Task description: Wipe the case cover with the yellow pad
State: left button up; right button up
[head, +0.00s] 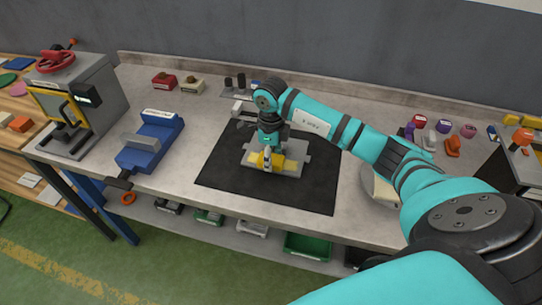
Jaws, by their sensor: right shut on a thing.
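The case cover (295,165) is a flat grey plate with tabs, lying on a black mat (225,165) in the middle of the bench. My right gripper (267,155) points down over the cover and is shut on the yellow pad (258,161). The pad is at the cover's top face; whether it presses on it or sits just above is hard to tell. The gripper and wrist hide part of the pad and the cover. My left gripper is not in view.
A blue vise (152,143) and a grey press with a red handwheel (82,100) stand to the left. Small coloured parts (443,127) lie at the right, beyond my right arm. A green bin (307,247) is on the shelf below. The mat's front is clear.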

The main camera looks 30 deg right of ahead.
aim_at(260, 156)
jog(key=shift+f+b, duration=0.4)
jog(key=shift+f, duration=0.1)
jog(key=shift+w+a+r+b, duration=0.1)
jog(key=shift+w+a+b, duration=0.5)
jog(key=shift+w+a, duration=0.55)
jog(key=shift+d, duration=0.1)
jog(key=shift+w+a+b, duration=0.9)
jog(key=shift+w+a, duration=0.15)
jog(key=shift+w, duration=0.15)
jog(key=shift+d, duration=0.1)
